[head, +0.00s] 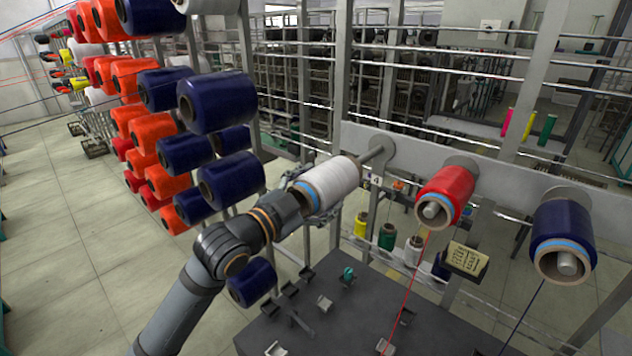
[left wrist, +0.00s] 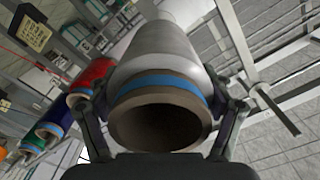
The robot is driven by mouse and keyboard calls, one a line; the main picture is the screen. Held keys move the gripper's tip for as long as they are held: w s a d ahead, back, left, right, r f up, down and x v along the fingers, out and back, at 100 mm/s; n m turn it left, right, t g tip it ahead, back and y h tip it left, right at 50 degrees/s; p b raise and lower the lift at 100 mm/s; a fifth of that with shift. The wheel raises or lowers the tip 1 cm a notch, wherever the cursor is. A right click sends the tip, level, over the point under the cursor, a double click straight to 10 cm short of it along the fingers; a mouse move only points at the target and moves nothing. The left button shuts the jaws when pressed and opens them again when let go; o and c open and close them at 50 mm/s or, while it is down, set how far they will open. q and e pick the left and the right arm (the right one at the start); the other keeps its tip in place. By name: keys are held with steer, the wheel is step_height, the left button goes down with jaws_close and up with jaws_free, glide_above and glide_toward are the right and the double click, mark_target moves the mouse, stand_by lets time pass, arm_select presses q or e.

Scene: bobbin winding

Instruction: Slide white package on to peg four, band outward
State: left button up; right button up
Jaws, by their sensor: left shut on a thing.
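The white package (head: 332,182) is a white spool with a blue band (head: 306,196) at its near end, toward my gripper. My left gripper (head: 312,192) is shut on it, fingers along both sides. In the left wrist view the white package (left wrist: 160,55) shows its blue band (left wrist: 165,84) and open brown tube end facing the camera. Peg four (head: 373,155), a grey rod by a "4" label (head: 376,180), is at the package's far end. I cannot tell whether its tip is inside the tube. My right gripper is not in view.
A red package (head: 446,193) and a blue package (head: 563,232) sit on pegs to the right along the grey rail (head: 405,155). A rack of blue and orange spools (head: 215,103) stands close on the left. A dark table (head: 340,310) lies below.

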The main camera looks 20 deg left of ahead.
arm_select(q)
steer(key=shift+w, duration=0.3)
steer(key=shift+w+d, duration=0.35)
steer(key=shift+w, duration=0.25)
steer(key=shift+x, duration=1.05)
steer(key=shift+x, duration=3.05)
steer(key=shift+x, duration=1.7)
